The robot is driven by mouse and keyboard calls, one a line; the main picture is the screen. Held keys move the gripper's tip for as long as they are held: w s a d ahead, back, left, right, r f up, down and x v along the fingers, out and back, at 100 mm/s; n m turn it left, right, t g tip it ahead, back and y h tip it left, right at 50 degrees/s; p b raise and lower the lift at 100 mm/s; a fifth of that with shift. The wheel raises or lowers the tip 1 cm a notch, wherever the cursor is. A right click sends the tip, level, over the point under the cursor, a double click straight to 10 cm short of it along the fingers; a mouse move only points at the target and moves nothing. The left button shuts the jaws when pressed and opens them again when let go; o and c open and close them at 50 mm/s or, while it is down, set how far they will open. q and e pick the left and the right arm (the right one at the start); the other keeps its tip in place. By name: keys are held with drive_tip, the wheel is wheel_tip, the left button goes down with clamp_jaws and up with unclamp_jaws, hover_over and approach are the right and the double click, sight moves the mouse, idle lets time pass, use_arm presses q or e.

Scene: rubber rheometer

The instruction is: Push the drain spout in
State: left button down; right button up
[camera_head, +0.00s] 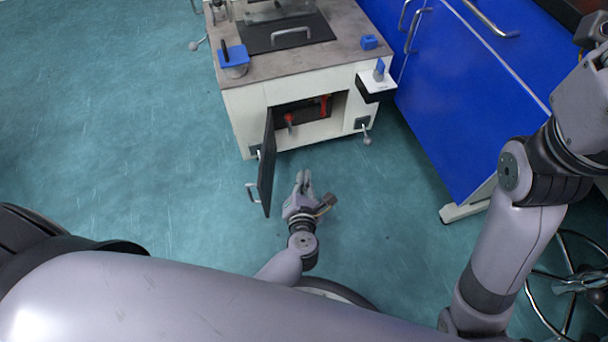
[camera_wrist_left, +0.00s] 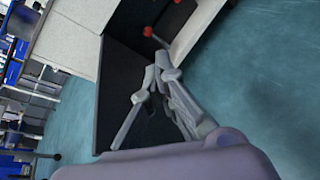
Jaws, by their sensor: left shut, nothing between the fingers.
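The rheometer (camera_head: 250,110) is a white cabinet with a grey top. Its dark door (camera_head: 267,165) stands swung open. Inside the low opening are red parts: a red-ended piece (camera_head: 289,118) at the left and an upright red piece (camera_head: 324,105) at the right. I cannot tell for certain which is the drain spout. In the left wrist view a red knob (camera_wrist_left: 148,32) shows beyond the fingertips. My left gripper (camera_head: 303,176) is shut and empty, low in front of the opening and right of the door. It also shows in the left wrist view (camera_wrist_left: 161,68).
The open door's handle (camera_head: 252,192) sticks out to the left. A blue cabinet (camera_head: 470,90) stands close on the right. A small side shelf (camera_head: 377,86) and a levelling foot (camera_head: 366,138) jut from the machine's right side. The teal floor (camera_head: 150,140) is clear at left.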

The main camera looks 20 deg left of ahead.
use_arm(q)
drive_tip(key=m+p, duration=0.2)
drive_tip(key=m, duration=0.1)
drive_tip(key=s+r+m+h+p, duration=0.1)
drive_tip(key=m+p, duration=0.1)
drive_tip(key=m, duration=0.1)
drive_tip(key=s+d+m+h+p, duration=0.1)
drive_tip(key=m+p, duration=0.1)
drive_tip(key=p, duration=0.1)
drive_tip(key=shift+s+d+r+m, duration=0.1)
drive_tip(key=shift+r+m, duration=0.25)
drive_tip(key=shift+m, duration=0.05)
